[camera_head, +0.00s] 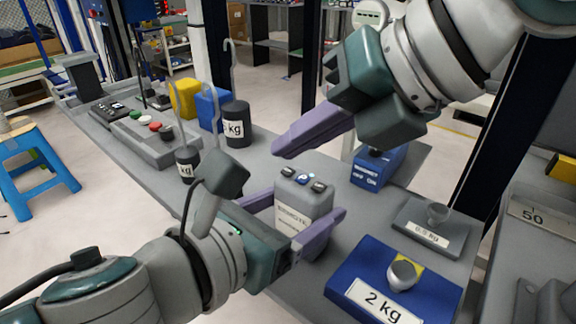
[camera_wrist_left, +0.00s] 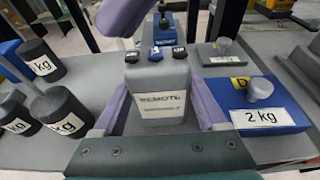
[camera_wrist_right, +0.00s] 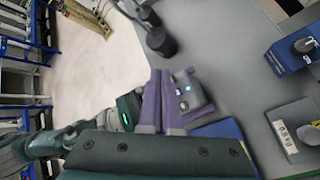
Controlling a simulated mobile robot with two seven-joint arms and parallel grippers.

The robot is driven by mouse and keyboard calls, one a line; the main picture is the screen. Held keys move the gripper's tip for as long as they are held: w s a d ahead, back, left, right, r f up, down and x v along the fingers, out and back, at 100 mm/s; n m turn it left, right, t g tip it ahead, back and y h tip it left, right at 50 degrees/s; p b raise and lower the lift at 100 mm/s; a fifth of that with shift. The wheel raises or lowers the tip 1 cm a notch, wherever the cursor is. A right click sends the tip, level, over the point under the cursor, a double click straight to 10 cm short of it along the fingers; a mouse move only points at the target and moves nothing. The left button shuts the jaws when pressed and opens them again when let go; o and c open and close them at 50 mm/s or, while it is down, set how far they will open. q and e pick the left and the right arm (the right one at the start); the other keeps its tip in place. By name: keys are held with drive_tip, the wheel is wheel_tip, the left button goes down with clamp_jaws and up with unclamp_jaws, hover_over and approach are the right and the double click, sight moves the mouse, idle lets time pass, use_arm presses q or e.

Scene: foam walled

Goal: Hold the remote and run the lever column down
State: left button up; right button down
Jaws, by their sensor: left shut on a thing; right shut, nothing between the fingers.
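The grey remote (camera_head: 303,203) stands upright on the grey bench, its label facing my left arm and its top buttons showing. My left gripper (camera_head: 296,222) is shut on the remote, with one purple finger on each side; the left wrist view shows the remote (camera_wrist_left: 158,95) between both fingers. My right gripper (camera_head: 284,148) is shut and empty, its fingers above and behind the remote's top. In the right wrist view the shut fingers (camera_wrist_right: 165,100) are beside the remote (camera_wrist_right: 188,90). I cannot make out a lever column for certain.
Dark hooked kg weights (camera_head: 237,125) stand left. A control panel (camera_head: 150,133) with coloured buttons lies farther back.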

drive_tip(key=shift+f, duration=0.2)
drive_tip(key=shift+f, duration=0.25)
drive_tip(key=shift+f, duration=0.3)
idle(0.7)
drive_tip(key=shift+r, duration=0.1)
idle(4.2)
drive_tip(key=shift+r, duration=0.65)
drive_tip(key=shift+r, duration=2.55)
use_arm(q)
drive_tip(key=o, duration=1.4)
